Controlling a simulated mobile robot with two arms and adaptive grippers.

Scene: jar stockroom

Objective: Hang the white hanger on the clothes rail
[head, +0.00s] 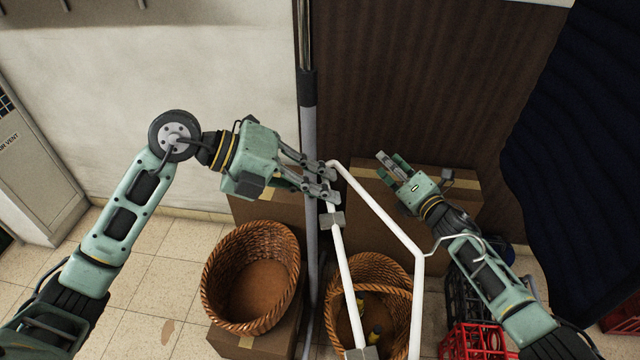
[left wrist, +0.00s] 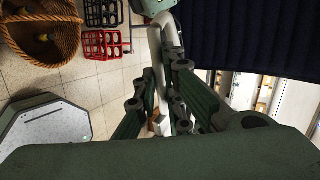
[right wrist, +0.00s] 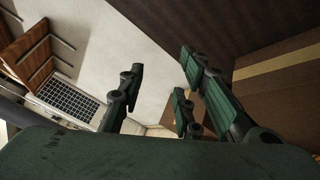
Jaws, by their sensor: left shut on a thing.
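The white hanger (head: 386,215) is a tube frame with a lower bar carrying grey clips; it is held in the air, tilted. Its thin hook (head: 457,238) points right and overlaps my right forearm in the head view; I cannot tell if they touch. My left gripper (head: 328,184) is shut on the hanger's upper left corner. The white tube also shows between the fingers in the left wrist view (left wrist: 158,65). My right gripper (head: 391,160) is open and empty, right of that corner. A vertical pole (head: 309,140) stands behind my left gripper; I cannot tell whether it belongs to the clothes rail.
A wicker basket (head: 215,290) sits on a box at the lower left, another (head: 375,265) behind the hanger. Cardboard boxes (head: 465,190) stand at the wall. A red crate (head: 475,342) is low on the right. Dark blue cloth (head: 575,150) hangs at the right. Floor is clear at left.

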